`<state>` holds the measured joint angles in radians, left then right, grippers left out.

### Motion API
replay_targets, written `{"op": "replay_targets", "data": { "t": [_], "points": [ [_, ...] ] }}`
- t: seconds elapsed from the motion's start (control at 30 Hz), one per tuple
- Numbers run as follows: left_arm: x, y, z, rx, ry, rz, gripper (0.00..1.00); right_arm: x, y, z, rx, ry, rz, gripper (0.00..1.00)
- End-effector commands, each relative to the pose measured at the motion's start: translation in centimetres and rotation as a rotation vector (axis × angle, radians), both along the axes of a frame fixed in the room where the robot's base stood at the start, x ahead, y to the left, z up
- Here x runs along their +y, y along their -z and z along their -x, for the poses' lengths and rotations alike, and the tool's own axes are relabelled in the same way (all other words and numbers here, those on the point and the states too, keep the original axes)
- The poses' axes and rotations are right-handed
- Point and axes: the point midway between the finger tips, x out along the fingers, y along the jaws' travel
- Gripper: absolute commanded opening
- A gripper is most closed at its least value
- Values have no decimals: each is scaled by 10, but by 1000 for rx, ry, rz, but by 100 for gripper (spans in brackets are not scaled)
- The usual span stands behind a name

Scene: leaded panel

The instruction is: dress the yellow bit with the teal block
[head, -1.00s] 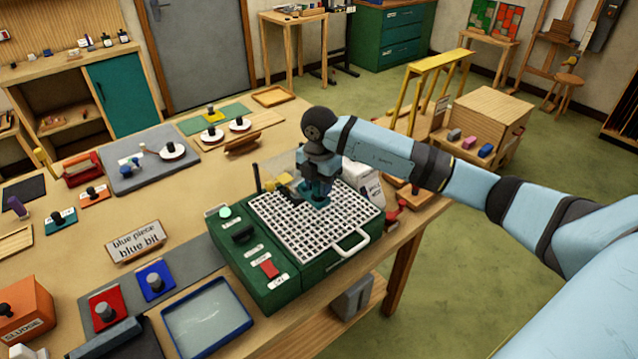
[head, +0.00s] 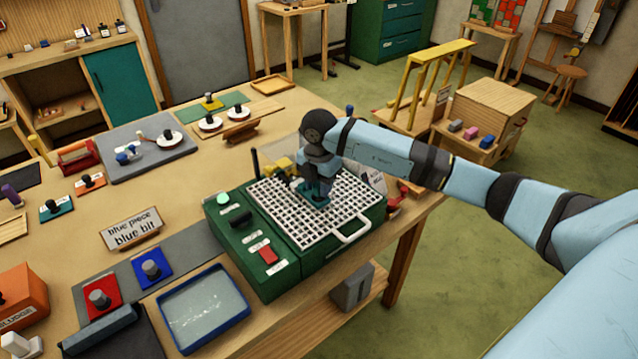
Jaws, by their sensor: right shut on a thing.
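My right gripper (head: 318,190) reaches in from the right, points down over the white grid of the green machine (head: 240,262), and is shut on a teal block (head: 316,199). The block is small and partly hidden by the gripper, low at the grid; I cannot tell whether it touches anything. A yellow part (head: 283,164) shows just behind and left of the gripper, at the machine's back edge by a clear shield. I cannot tell whether it is the yellow bit. My left gripper is not in view.
A blue-rimmed tray (head: 247,318) lies in front left. A sign (head: 132,230) reads "blue piece blue bit". Red (head: 101,299) and blue (head: 152,268) knobbed pieces lie nearby.

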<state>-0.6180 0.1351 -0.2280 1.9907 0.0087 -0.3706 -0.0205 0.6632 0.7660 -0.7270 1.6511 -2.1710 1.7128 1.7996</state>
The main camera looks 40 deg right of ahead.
Motion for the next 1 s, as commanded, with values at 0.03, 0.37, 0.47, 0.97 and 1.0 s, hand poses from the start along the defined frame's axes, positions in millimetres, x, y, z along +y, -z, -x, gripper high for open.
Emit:
{"op": "replay_targets", "data": {
  "t": [0.03,0.37,0.47,0.97,1.0],
  "points": [
    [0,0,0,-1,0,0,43,0,0,0,-1,0,0,12],
    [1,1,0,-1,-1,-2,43,0,1,0,0,0,0,12],
    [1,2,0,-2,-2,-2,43,0,3,0,0,0,0,12],
    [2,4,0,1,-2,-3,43,0,5,0,0,0,0,12],
    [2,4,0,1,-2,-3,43,0,5,0,0,0,0,12]
  ]
}}
